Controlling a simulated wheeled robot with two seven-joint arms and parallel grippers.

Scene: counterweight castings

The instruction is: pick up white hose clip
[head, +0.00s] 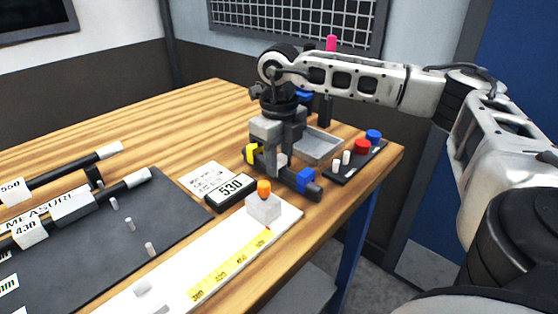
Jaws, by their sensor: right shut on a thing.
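A dark bar (289,178) near the right end of the table carries a yellow clip (251,153) and a blue clip (305,179). Between them is a white piece (275,160), which looks like the white hose clip. My right gripper (276,152) points down from above and is shut around this white piece, with its fingers hiding part of it. The white piece is still at the level of the bar; whether it touches the bar is hidden. My left gripper is not in view.
Behind is a grey tray (319,147) and a black rack (352,165) with red and blue knobs. In front are a black display reading 530 (231,193), a white ruler board (192,282) with a block (263,208), and a dark mat (120,250) with rods.

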